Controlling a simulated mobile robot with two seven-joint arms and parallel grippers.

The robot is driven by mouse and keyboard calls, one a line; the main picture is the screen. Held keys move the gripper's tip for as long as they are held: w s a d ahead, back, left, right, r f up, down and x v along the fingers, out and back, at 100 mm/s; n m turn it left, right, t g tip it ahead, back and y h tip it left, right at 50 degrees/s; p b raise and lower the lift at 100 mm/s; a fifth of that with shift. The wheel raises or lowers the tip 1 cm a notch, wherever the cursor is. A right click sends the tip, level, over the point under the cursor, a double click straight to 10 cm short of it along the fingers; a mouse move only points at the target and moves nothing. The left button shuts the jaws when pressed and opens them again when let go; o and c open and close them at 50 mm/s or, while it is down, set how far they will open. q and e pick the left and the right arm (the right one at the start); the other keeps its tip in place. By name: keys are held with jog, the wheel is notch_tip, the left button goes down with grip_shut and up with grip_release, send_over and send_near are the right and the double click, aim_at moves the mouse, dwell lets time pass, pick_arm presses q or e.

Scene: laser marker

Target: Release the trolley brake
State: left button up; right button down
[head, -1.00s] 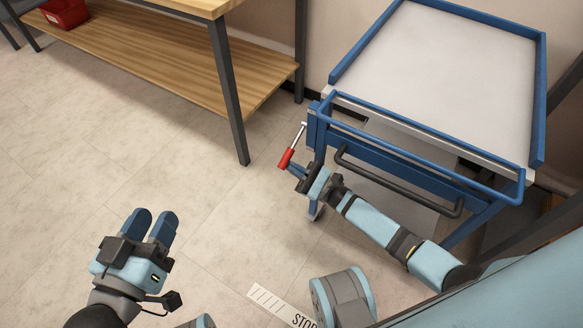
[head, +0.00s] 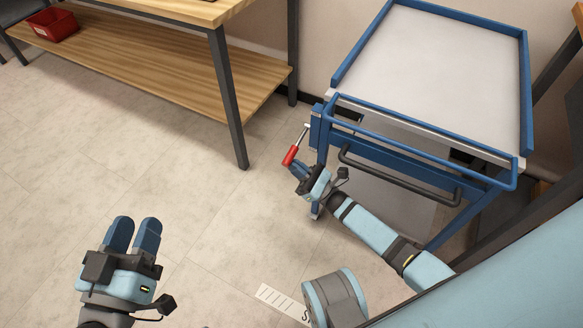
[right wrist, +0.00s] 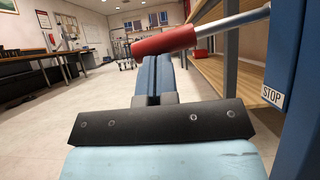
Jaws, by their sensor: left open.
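The trolley (head: 437,62) has a blue frame and a grey top, at the right of the head view. Its brake lever, a metal rod with a red grip (head: 290,155), hangs at the trolley's left front post and tilts down to the left. The red grip (right wrist: 165,41) crosses just above the fingertips in the right wrist view. My right gripper (head: 295,168) is just below the grip, its fingers (right wrist: 157,72) side by side and nothing seen between them. I cannot tell whether they touch the grip. My left gripper (head: 133,232) is open and empty over the floor, lower left.
A dark push handle (head: 400,185) spans the trolley front, near my right forearm. A workbench with a wooden shelf (head: 150,65) and a red bin (head: 52,24) stands at the upper left. A STOP label (right wrist: 272,97) is on the blue post. The floor between is clear.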

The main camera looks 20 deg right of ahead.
aim_at(296, 152)
jog(key=shift+a+r+m+t+h+p, duration=0.15)
jog(key=shift+r+m+t+h+p, duration=0.2)
jog(key=shift+r+m+h, duration=0.35)
pick_arm(q)
notch_tip(296, 152, up, 5)
jog(key=t+p, duration=0.2)
jog(key=p, duration=0.1)
pick_arm(e)
jog(key=r+m+h+p, duration=0.1)
jog(key=r+m, duration=0.1)
jog(key=r+m+t+h+p, duration=0.1)
jog(key=m+h, duration=0.1)
jog(key=m, duration=0.1)
jog(key=r+m+t+h+p, duration=0.1)
jog(key=r+m+h, duration=0.1)
jog(key=m, duration=0.1)
jog(key=shift+s+a+r, duration=0.2)
jog(key=shift+r, duration=0.15)
pick_arm(q)
jog(key=a+f+g+y, duration=0.2)
jog(key=a+f+g, duration=0.1)
jog(key=f, duration=0.3)
jog(key=shift+s+f+n+y, duration=0.2)
jog(key=shift+f+n+y, duration=0.1)
jog(key=shift+f+y, duration=0.1)
pick_arm(e)
jog(key=shift+r+m+t+h, duration=0.15)
jog(key=shift+m+t+h, duration=0.1)
jog(key=shift+m+h, duration=0.25)
